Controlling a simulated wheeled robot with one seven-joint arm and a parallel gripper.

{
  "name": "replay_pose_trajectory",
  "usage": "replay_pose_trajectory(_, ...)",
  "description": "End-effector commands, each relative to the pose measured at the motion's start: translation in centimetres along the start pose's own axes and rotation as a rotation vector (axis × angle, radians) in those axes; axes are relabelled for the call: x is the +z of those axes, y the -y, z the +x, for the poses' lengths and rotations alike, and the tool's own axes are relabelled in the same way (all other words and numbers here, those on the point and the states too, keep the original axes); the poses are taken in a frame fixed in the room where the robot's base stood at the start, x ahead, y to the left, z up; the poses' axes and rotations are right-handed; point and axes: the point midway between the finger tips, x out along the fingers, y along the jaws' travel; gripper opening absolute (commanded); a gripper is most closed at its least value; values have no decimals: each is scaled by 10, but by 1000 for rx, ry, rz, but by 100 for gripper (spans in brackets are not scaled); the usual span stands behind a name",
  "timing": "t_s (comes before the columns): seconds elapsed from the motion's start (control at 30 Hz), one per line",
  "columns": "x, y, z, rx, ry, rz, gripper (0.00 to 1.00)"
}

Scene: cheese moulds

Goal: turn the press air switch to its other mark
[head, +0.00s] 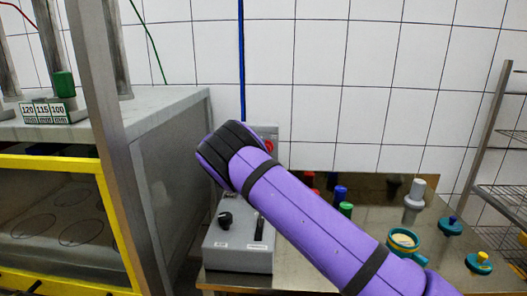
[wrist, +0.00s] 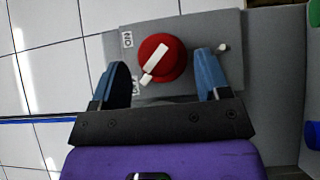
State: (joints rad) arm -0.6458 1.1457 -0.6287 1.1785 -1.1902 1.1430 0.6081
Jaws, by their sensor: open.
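The press air switch (wrist: 172,68) is a red round knob with a white bar, on a grey plate (wrist: 215,28). In the wrist view the bar slants, its lower-left end towards the lower label (wrist: 136,86), which is partly hidden and seems to read OFF. The ON label (wrist: 127,40) is at the upper left. My gripper (wrist: 163,64) is open, its blue fingers left and right of the knob, with gaps showing on both sides. In the head view my purple arm hides the gripper and most of the red knob (head: 269,146).
A grey box (head: 238,258) with a black knob and slot stands below my arm on the bench. Several coloured parts and a teal ring (head: 403,240) lie to the right. A metal post (head: 118,150) and yellow-framed cabinet (head: 50,162) stand left; a wire rack (head: 500,190) stands right.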

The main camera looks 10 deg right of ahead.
Motion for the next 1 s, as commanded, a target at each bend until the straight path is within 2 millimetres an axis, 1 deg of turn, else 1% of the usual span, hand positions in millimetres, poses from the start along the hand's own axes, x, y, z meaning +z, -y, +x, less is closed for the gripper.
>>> replay_pose_trajectory(0.03, 0, 0, -11, -1, -3, 0, 70)
replay_pose_trajectory(0.2, -1, 0, -44, 0, -3, 0, 70)
replay_pose_trajectory(0.4, 0, 0, -72, -1, -1, 0, 70)
replay_pose_trajectory(0.5, 0, 0, -80, 0, -1, 0, 70)
replay_pose_trajectory(0.63, 0, 0, -84, 0, 0, 0, 70)
replay_pose_trajectory(0.9, 0, 0, -84, -1, 0, 0, 70)
replay_pose_trajectory(1.0, 5, -5, -78, -19, 14, 5, 70)
